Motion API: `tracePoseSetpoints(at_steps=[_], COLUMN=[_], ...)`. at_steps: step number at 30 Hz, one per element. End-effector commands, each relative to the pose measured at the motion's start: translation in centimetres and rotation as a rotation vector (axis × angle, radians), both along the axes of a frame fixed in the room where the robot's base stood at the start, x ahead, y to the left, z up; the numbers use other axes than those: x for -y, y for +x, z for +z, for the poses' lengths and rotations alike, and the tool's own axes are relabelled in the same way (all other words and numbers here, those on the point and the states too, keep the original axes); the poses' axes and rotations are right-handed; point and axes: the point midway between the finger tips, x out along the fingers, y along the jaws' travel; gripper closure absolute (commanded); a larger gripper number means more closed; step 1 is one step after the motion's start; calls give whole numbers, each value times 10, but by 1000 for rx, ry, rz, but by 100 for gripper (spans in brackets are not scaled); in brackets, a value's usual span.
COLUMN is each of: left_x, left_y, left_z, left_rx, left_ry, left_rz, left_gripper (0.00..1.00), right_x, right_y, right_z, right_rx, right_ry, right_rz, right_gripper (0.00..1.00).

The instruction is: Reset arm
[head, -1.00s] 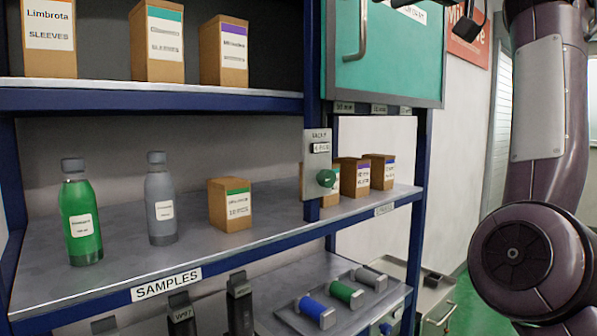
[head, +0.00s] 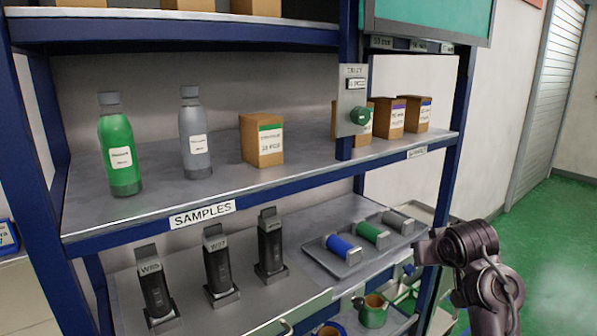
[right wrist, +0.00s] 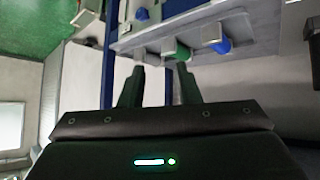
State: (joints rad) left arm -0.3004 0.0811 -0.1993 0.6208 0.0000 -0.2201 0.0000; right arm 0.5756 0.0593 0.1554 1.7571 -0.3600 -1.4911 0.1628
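My right arm (head: 478,250) is at the lower right of the head view, beside the right post of the shelf unit. Its gripper shows clearly in the right wrist view (right wrist: 160,78), with two dark fingers apart and nothing between them. Beyond the fingers in that view is a tray with a blue roll (right wrist: 220,45), a green roll (right wrist: 178,51) and a grey roll (right wrist: 141,52). The fingers appear apart from the rolls. My left gripper is in neither current view.
The shelf unit's middle shelf (head: 330,168) holds a green bottle (head: 121,150), a grey bottle (head: 195,140) and several boxes. Black devices (head: 271,247) stand on the lower shelf. A switch panel (head: 352,105) hangs on a post. Green floor (head: 550,240) is clear at right.

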Motion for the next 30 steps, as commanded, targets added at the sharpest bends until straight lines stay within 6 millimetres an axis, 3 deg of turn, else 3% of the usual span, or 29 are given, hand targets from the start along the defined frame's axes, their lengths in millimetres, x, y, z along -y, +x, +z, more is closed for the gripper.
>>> tracePoseSetpoints(at_steps=[1,6,12,18,30], left_x=[0,0,0,1,2], left_y=[0,0,0,0,0], left_z=[0,0,0,0,0], left_rx=[0,1,0,0,0], left_ry=[0,0,-1,-1,-2], left_rz=[0,0,0,0,-1], left_gripper=[64,64,64,64,64], right_x=[-5,-25,-51,-68,-90], right_y=[-20,-93,-189,-251,-335], right_z=[-33,-114,-176,-199,-212], right_rx=[-46,-177,-319,-407,-528], right_ry=[-16,-48,-51,-33,14], right_rz=[3,25,68,99,140], right_gripper=[70,70,70,70,70])
